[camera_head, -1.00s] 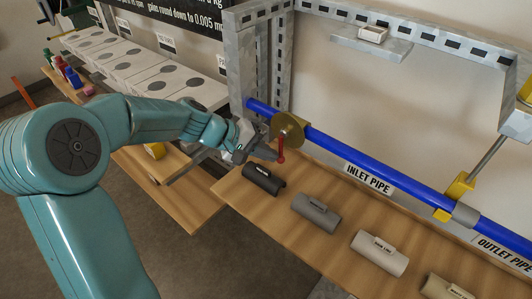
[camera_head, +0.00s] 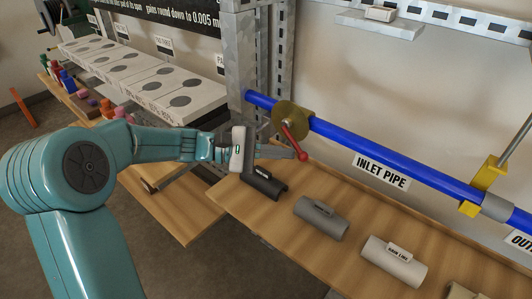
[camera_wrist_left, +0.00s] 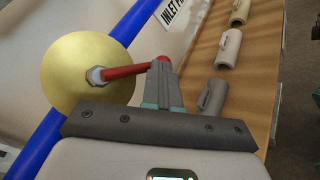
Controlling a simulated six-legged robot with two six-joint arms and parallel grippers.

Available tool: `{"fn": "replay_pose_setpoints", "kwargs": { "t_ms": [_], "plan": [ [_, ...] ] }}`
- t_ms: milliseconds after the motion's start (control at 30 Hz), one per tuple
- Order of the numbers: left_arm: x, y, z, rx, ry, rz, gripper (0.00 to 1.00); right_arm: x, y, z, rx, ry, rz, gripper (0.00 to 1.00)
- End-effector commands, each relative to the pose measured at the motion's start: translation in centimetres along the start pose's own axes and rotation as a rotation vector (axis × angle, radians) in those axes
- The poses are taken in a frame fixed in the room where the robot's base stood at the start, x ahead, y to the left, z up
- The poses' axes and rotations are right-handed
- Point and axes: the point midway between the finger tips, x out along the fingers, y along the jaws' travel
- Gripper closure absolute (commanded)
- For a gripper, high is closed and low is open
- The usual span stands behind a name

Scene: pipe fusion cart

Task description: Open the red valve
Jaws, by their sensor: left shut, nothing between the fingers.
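The red valve handle (camera_head: 295,143) sits on a brass disc (camera_head: 289,117) on the blue inlet pipe (camera_head: 345,143). In the head view the handle slants down and to the right from its hub. My left gripper (camera_head: 297,153) is shut and empty, with its fingertips beside the handle's lower end. In the left wrist view the red handle (camera_wrist_left: 125,71) runs from the hub nut to the fingertips (camera_wrist_left: 162,66), and its end shows just behind them. I cannot tell whether they touch. My right gripper is not in view.
A wooden shelf below the pipe holds a black pipe piece (camera_head: 263,184), a grey one (camera_head: 321,217) and a light one (camera_head: 394,261). A metal upright (camera_head: 240,65) stands left of the valve. A yellow clamp (camera_head: 484,185) holds the pipe farther right.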

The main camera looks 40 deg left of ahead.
Motion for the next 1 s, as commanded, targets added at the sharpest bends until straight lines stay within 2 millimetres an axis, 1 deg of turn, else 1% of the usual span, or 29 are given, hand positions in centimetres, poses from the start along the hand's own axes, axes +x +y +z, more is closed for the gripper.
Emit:
{"fn": "replay_pose_setpoints", "kwargs": {
  "t_ms": [33, 200, 500, 767, 1000],
  "plan": [
    [0.2, -0.4, -0.1, -0.028, -0.024, 0.025, 1.0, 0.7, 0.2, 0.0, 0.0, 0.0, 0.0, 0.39],
    [0.7, -0.2, 0.5, -0.128, -0.113, 0.116, 1.0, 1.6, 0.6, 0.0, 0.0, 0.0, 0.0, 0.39],
    [1.2, 0.4, 1.7, -0.281, -0.249, 0.258, 1.0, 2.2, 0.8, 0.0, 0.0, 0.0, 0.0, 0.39],
    [1.1, 0.4, 1.6, -0.274, -0.244, 0.254, 1.0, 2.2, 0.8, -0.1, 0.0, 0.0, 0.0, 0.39],
    [1.1, -0.4, 1.1, -0.275, -0.245, 0.251, 1.0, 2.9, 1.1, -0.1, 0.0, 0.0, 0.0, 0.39]
  ]
}}
